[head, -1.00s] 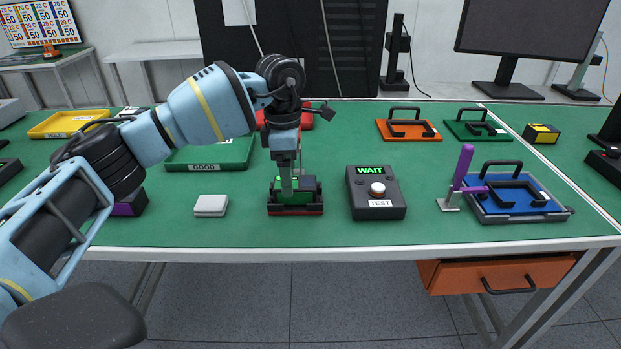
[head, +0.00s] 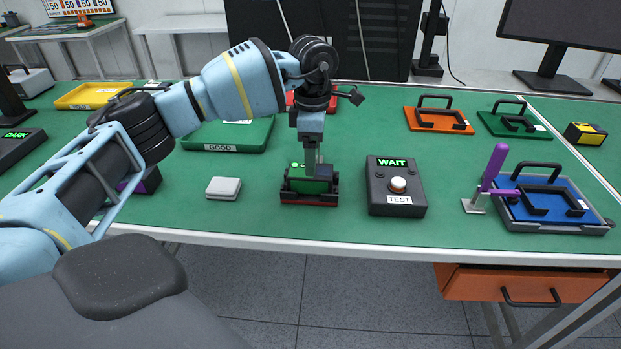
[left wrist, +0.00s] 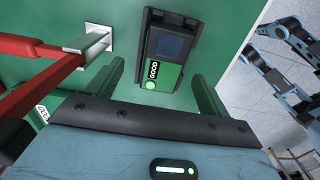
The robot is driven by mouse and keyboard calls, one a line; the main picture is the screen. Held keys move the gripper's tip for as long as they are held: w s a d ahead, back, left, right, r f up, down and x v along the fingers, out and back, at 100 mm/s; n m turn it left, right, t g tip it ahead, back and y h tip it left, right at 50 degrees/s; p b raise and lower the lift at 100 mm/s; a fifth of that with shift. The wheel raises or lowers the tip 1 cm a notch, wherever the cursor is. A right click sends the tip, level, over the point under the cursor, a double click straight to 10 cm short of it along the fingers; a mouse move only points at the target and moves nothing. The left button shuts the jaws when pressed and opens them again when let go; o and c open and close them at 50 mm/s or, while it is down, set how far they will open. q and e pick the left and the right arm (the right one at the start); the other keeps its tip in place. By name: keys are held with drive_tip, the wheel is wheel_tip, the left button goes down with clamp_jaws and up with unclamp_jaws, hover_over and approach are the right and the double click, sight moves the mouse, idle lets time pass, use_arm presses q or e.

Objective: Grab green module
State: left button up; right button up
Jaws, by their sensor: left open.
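The green module (head: 318,186) sits in a black holder with a red base near the table's front middle. In the left wrist view the module (left wrist: 165,75) shows a dark screen and a GOOD label, upper middle. My left gripper (head: 312,172) points down at the module from above. In the left wrist view its two fingers (left wrist: 158,80) are apart, with the module between and just beyond the tips. They are not seen closed on it. Exact contact is hidden. My right gripper is not seen.
A tester box (head: 396,202) reading WAIT stands right of the module, and a white block (head: 223,187) lies left. A green GOOD tray (head: 225,147) is behind.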

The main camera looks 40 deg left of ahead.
sight(310, 179)
use_arm(q)
drive_tip(key=f, duration=0.3)
drive_tip(key=shift+s+f, duration=0.3)
drive_tip(key=shift+s, duration=0.1)
drive_tip(key=shift+f, duration=0.6)
drive_tip(key=shift+c, duration=0.3)
drive_tip(key=c, duration=1.1)
drive_tip(key=shift+r, duration=0.1)
